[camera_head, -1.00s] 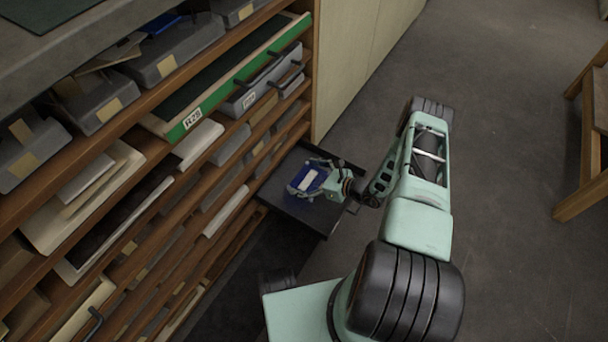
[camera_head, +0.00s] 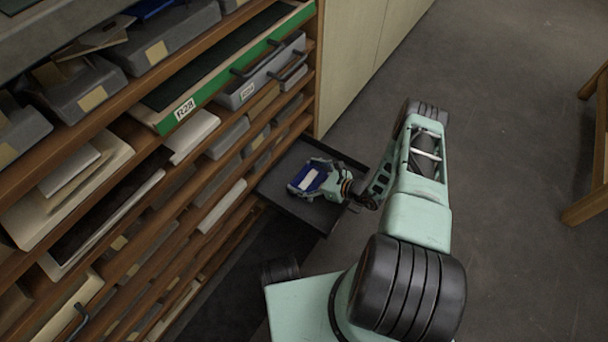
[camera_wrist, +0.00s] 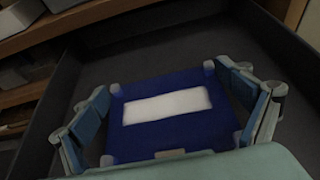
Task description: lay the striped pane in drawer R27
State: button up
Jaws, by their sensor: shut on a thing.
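A blue pane with one broad white bar across it (camera_wrist: 165,138) lies between the fingers of my gripper (camera_wrist: 163,82) in the wrist view. The fingers are shut on its left and right sides. In the head view the pane (camera_head: 312,179) and my gripper (camera_head: 311,176) are over a dark, pulled-out drawer (camera_head: 318,219) low in the cabinet. The pane looks roughly flat and within the drawer's walls. I cannot tell whether it touches the drawer floor. No label is readable on this drawer.
Above stands a green-fronted drawer labelled R28 (camera_head: 220,88), partly pulled out. Shelves with boxes and panels fill the left. The floor (camera_head: 480,110) to the right is clear up to a wooden frame (camera_head: 590,205).

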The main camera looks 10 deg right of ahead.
jog(key=o, duration=0.9)
jog(key=shift+r, duration=0.2)
jog(key=p+v, duration=0.3)
jog(key=v, duration=0.9)
jog(key=shift+f, duration=0.2)
